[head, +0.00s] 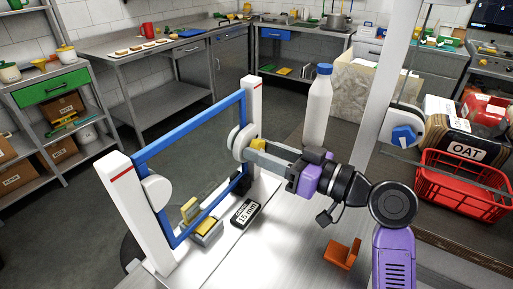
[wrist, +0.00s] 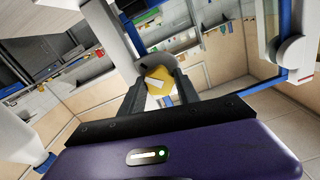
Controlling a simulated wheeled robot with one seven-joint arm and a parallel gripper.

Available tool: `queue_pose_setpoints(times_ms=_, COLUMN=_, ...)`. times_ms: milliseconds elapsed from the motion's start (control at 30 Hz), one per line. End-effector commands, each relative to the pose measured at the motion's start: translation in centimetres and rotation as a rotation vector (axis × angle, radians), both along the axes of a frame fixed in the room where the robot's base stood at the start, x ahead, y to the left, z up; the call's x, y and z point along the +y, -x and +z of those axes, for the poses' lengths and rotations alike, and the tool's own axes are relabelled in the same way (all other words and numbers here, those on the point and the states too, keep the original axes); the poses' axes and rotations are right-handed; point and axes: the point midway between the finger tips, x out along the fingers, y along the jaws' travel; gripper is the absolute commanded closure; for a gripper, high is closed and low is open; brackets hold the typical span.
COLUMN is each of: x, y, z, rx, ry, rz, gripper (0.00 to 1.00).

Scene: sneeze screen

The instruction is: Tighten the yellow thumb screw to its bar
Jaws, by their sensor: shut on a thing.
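The yellow thumb screw (head: 258,144) sits on a round white clamp disc (head: 240,142) at the right white post (head: 254,105) of the blue-framed clear screen (head: 190,125). My gripper (head: 250,150) reaches in from the right and is shut on the yellow thumb screw. In the wrist view the yellow thumb screw (wrist: 158,76) shows between the two fingertips (wrist: 158,84), with a pale stripe across its face. My fingers hide part of the screw in the head view. I cannot tell how tightly the screw is turned, or make out its bar.
A black block marked 15 mm (head: 245,213) lies below the screen. A white bottle (head: 317,108) stands behind my gripper. A blue knob (head: 403,136) is on another post at right. An orange piece (head: 343,253) lies on the counter; a red crate (head: 463,185) is farther right.

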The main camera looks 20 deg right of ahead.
Motion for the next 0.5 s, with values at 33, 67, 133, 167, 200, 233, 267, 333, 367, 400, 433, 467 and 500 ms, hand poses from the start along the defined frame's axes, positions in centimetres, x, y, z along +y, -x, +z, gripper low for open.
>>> queue_pose_setpoints(times_ms=33, x=0.05, y=0.01, z=-0.08, rx=0.038, ry=-0.049, rz=0.001, gripper=1.0)
queue_pose_setpoints(times_ms=67, x=0.05, y=0.01, z=-0.08, rx=0.061, ry=-0.081, rz=0.001, gripper=1.0)
queue_pose_setpoints(times_ms=133, x=0.05, y=0.01, z=-0.08, rx=0.104, ry=-0.14, rz=0.001, gripper=0.6)
queue_pose_setpoints(times_ms=167, x=0.04, y=0.02, z=-0.08, rx=0.1, ry=-0.135, rz=0.001, gripper=0.54)
queue_pose_setpoints(times_ms=200, x=0.05, y=0.01, z=-0.07, rx=0.099, ry=-0.133, rz=0.001, gripper=0.46)
queue_pose_setpoints(times_ms=233, x=0.04, y=0.02, z=-0.07, rx=0.098, ry=-0.132, rz=0.001, gripper=0.44)
queue_pose_setpoints(times_ms=267, x=0.05, y=0.01, z=-0.06, rx=0.098, ry=-0.132, rz=0.001, gripper=0.44)
queue_pose_setpoints(times_ms=333, x=0.04, y=0.02, z=-0.05, rx=0.097, ry=-0.132, rz=0.001, gripper=0.44)
queue_pose_setpoints(times_ms=367, x=0.04, y=0.01, z=-0.04, rx=0.097, ry=-0.132, rz=0.001, gripper=0.44)
queue_pose_setpoints(times_ms=400, x=0.03, y=0.01, z=-0.05, rx=0.096, ry=-0.131, rz=0.001, gripper=0.44)
queue_pose_setpoints(times_ms=433, x=0.03, y=0.01, z=-0.04, rx=0.096, ry=-0.131, rz=0.001, gripper=0.44)
queue_pose_setpoints(times_ms=467, x=0.03, y=0.01, z=-0.04, rx=0.096, ry=-0.131, rz=0.001, gripper=0.44)
queue_pose_setpoints(times_ms=500, x=0.02, y=0.02, z=-0.03, rx=0.096, ry=-0.131, rz=0.001, gripper=0.44)
